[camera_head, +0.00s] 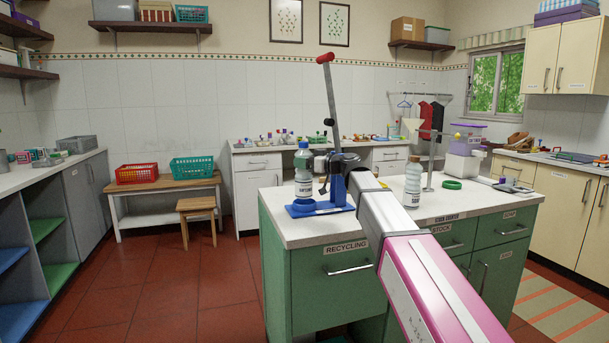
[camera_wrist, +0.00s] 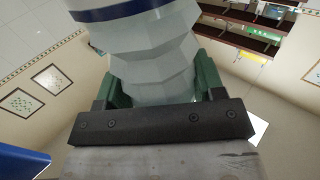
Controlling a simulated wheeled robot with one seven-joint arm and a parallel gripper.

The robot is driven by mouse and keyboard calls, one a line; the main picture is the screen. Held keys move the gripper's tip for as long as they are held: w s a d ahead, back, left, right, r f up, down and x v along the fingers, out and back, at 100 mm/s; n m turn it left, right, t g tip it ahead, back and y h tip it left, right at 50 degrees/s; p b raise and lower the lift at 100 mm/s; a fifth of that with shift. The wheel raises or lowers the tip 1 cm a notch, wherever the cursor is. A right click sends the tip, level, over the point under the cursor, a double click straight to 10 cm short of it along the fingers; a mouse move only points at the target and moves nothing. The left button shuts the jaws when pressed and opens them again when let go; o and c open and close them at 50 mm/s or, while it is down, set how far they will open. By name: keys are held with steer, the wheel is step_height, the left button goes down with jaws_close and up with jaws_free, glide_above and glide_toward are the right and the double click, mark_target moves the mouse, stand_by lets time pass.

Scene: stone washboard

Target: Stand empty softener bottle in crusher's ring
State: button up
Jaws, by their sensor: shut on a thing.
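The softener bottle (camera_head: 303,168), pale with a blue cap and a white label, is upright over the left part of the crusher's blue base (camera_head: 329,209). My gripper (camera_head: 316,163) is shut on it from the right. In the wrist view, the green fingers (camera_wrist: 160,82) lie on both sides of the ribbed bottle body (camera_wrist: 150,60). The crusher has a blue post (camera_head: 338,188) and a raised lever with a red handle (camera_head: 326,58).
A second pale bottle (camera_head: 412,182) stands on the counter (camera_head: 385,222), right of my arm. A green ring-shaped object (camera_head: 452,184) lies further right, near a thin upright stand (camera_head: 432,150). The crusher sits near the counter's left edge.

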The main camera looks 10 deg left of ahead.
mark_target(305, 172)
steer(key=shift+w+f, duration=0.35)
steer(key=shift+w, duration=0.05)
steer(key=shift+f, duration=1.9)
steer(key=o, duration=1.1)
steer(key=shift+f, duration=0.15)
